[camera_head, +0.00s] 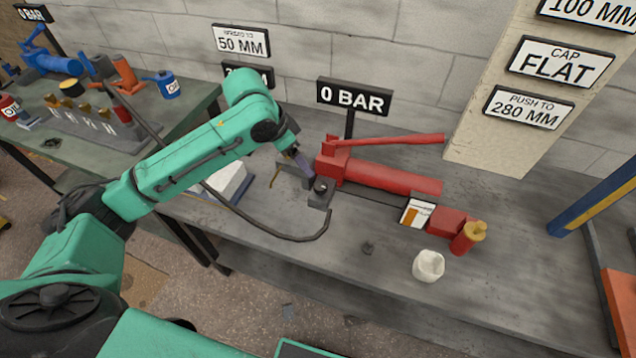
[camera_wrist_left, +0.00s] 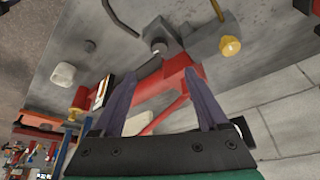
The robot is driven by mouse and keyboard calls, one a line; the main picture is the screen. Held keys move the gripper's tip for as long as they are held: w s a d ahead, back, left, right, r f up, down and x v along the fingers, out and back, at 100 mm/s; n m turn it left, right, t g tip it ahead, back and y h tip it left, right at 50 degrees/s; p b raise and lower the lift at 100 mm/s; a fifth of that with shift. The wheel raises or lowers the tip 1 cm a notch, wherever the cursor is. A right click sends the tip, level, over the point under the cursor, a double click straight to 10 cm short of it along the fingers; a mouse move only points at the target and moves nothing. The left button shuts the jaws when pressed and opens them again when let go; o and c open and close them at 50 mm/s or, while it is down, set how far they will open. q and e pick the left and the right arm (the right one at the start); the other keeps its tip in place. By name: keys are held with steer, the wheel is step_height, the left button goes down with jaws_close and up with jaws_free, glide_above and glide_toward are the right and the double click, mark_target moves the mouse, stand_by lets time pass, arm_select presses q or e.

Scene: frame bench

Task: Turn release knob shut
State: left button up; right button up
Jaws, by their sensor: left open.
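A red hand pump (camera_head: 385,178) lies on the grey bench with its long red handle (camera_head: 390,141) above the body. At its left end is a grey block with a dark round knob (camera_head: 320,185), probably the release knob; it also shows in the left wrist view (camera_wrist_left: 157,46). A brass-coloured fitting (camera_wrist_left: 230,47) sits at the block's other side. My left gripper (camera_head: 303,162) is close above the block end of the pump. In the left wrist view its purple-grey fingers (camera_wrist_left: 161,83) are apart and empty, with the knob beyond the tips. My right gripper is not seen.
A "0 BAR" sign (camera_head: 353,97) stands behind the pump. A black hose (camera_head: 290,237) curves over the bench from the block. The front bench is mostly clear.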

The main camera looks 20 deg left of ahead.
mark_target(320, 186)
arm_select(q)
steer(key=x, duration=1.4)
steer(key=shift+d, duration=0.15)
jaws_close()
